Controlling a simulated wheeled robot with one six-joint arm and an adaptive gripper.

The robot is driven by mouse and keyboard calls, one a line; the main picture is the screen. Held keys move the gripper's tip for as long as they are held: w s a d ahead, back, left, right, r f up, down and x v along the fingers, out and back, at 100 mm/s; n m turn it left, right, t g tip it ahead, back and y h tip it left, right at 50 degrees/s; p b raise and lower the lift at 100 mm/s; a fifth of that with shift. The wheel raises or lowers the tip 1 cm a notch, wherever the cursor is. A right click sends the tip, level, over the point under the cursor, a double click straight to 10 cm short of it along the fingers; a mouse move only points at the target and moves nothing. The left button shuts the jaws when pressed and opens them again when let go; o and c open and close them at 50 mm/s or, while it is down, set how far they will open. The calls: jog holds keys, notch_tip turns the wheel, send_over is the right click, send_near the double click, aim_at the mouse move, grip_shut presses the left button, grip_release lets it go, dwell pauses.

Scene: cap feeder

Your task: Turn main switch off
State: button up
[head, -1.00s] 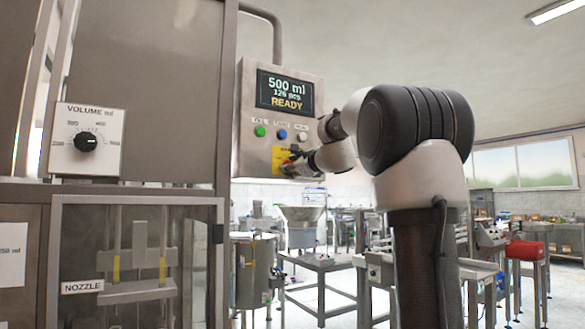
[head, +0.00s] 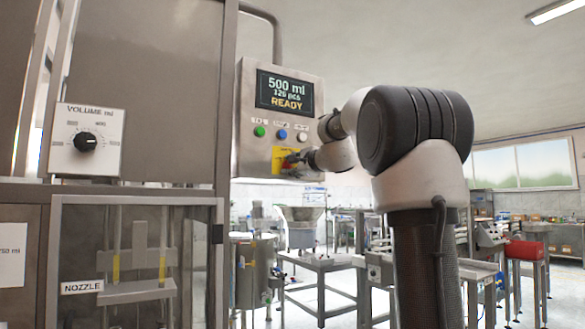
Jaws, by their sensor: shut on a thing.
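The main switch (head: 284,155) sits on a yellow plate at the lower right of the grey control box. A small dark red part of it shows beside my gripper, and the rest is hidden. My gripper (head: 293,159) is at the switch, small and partly covered by my own wrist, with its jaws shut on the switch. The exact angle of the switch is too small to tell. The display (head: 285,91) above reads 500 ml, 126 pcs and READY.
Green (head: 260,131), blue (head: 282,134) and white (head: 302,136) buttons sit just above the switch. A volume knob (head: 85,142) is on the machine at left. A steel hopper (head: 302,218) and tables stand behind, below the box.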

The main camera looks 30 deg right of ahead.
jog(key=n, duration=1.2)
jog(key=shift+a+r+n, duration=0.1)
jog(key=shift+r+n, duration=0.05)
jog(key=shift+n, duration=0.25)
dwell(0.3)
jog(key=o, duration=1)
jog(key=shift+s+r, duration=0.1)
jog(key=s, duration=1.2)
jog(key=shift+d, duration=0.25)
